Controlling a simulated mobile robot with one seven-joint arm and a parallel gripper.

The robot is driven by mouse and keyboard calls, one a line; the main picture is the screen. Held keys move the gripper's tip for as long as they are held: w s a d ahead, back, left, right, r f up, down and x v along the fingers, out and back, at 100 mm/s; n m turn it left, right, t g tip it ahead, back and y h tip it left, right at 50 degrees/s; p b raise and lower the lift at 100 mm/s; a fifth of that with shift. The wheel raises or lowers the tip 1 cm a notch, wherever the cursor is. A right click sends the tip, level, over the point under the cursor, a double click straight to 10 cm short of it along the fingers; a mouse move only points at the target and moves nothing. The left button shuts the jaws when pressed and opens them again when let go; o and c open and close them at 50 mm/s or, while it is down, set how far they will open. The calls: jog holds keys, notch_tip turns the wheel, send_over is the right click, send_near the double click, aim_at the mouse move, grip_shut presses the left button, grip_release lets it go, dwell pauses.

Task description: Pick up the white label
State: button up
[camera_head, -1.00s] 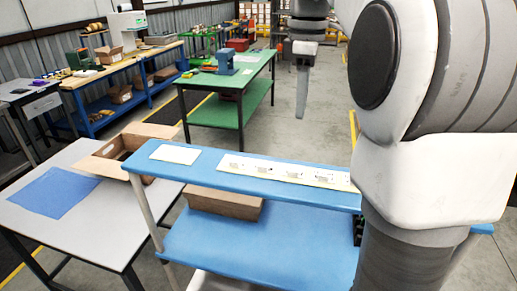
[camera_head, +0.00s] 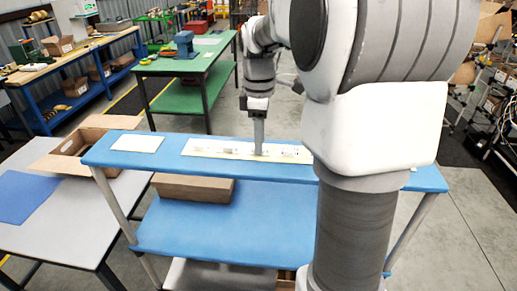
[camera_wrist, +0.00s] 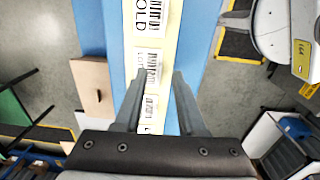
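A long pale-yellow strip (camera_head: 212,147) with white printed labels lies along the blue top shelf. My gripper (camera_head: 259,150) points down over the strip. In the wrist view my gripper (camera_wrist: 158,78) is open, with one finger on each side of the strip and nothing held. I cannot tell how far the fingertips are above the shelf. Part of the strip's right end is hidden behind my arm.
A blank cream card (camera_head: 137,143) lies left on the blue shelf top (camera_head: 112,157). A cardboard box (camera_head: 193,188) sits on the lower shelf. An open carton (camera_head: 62,160) stands on the grey table (camera_head: 75,225) at left. A green table (camera_head: 207,62) stands behind.

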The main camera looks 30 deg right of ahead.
jog(key=shift+f, duration=0.9)
grip_shut()
jog(key=shift+r, duration=0.1)
